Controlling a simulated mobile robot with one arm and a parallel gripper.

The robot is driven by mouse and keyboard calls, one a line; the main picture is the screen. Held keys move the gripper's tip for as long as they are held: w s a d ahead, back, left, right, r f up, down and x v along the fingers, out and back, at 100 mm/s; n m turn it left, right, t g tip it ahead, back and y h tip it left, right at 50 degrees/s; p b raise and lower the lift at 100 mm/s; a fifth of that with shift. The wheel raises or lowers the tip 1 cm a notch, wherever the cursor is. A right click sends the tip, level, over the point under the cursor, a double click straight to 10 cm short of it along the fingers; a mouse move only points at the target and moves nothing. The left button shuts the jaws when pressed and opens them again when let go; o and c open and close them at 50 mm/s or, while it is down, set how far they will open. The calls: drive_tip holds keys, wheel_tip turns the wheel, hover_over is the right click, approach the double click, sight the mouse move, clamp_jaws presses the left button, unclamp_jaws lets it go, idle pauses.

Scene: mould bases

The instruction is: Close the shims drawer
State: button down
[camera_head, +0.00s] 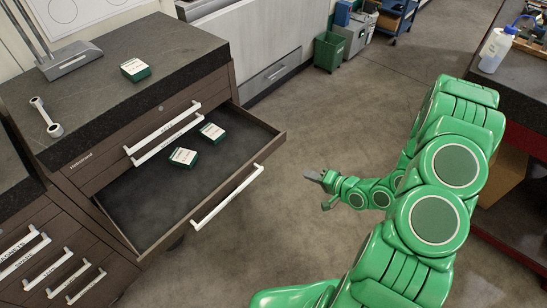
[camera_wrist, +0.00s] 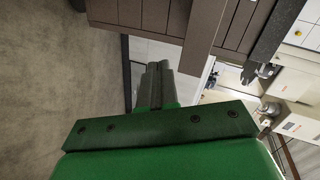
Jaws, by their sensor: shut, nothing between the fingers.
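A brown drawer (camera_head: 140,205) stands pulled well out of the dark-topped cabinet in the head view. Its white bar handle (camera_head: 228,197) runs along the front; I cannot read its label. Two small green-and-white boxes, one nearer the front (camera_head: 183,157) and one further back (camera_head: 211,132), lie inside. My gripper (camera_head: 313,177) is to the right of the drawer front, apart from it, over the floor. In the wrist view my gripper's fingers (camera_wrist: 159,68) are together with nothing between them. Brown panels (camera_wrist: 145,14) show beyond them; I cannot tell which part they are.
Closed drawers with white handles (camera_head: 165,130) sit above the open one. A bench with a bottle (camera_head: 496,48) stands at right. The floor (camera_head: 330,120) between is clear.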

sight(217, 123)
drive_tip(key=shift+s+a+r+m+t+y, duration=1.3)
drive_tip(key=shift+m+t, duration=0.3)
drive_tip(key=shift+m, duration=0.2)
drive_tip(key=shift+x, duration=6.95)
drive_tip(key=shift+f, duration=0.15)
drive_tip(key=x, duration=2.9)
drive_tip(key=shift+w+a+f, duration=0.1)
drive_tip(key=shift+w+a, duration=0.15)
drive_tip(key=shift+a, duration=0.1)
drive_tip(key=shift+w+a, duration=0.2)
